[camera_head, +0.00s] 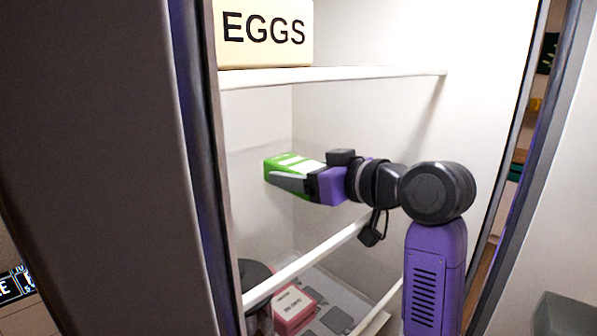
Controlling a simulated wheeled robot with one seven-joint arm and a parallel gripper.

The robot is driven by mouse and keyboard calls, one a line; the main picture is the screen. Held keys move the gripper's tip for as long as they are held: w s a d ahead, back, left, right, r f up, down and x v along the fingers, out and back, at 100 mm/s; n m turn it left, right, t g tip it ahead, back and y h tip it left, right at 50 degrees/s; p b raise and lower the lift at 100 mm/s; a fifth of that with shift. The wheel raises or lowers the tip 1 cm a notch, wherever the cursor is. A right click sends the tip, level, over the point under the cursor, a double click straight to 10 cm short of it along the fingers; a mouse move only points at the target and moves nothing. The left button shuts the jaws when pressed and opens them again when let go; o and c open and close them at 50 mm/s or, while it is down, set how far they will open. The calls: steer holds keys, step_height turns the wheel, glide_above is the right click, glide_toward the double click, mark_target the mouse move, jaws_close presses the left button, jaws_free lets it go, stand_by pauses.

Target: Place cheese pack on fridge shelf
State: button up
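The cheese pack appears to be the green and white pack (282,161) inside the open fridge; no name is readable on it. My gripper (284,180) reaches into the fridge from the right, with its fingers at the pack. A grey finger lies along the pack's near side, and the far finger is hidden. The pack sits at the fingertips, in front of the back wall. The middle shelf (322,250) shows as a white front edge below my gripper. I cannot tell whether the pack touches the shelf.
An EGGS box (266,34) stands on the upper shelf (330,74). Below the middle shelf are a red pack (292,308) and a dark round thing (254,274). A dark fridge side or door (95,150) fills the left. The space around my gripper looks clear.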

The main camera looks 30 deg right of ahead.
steer(key=o, duration=0.3)
steer(key=shift+r, duration=0.1)
steer(key=shift+s+d+r, duration=0.1)
steer(key=shift+s, duration=0.05)
steer(key=b+v, duration=0.2)
steer(key=v, duration=0.9)
steer(key=shift+s+r, duration=0.1)
steer(key=shift+s, duration=0.2)
steer(key=shift+d, duration=0.1)
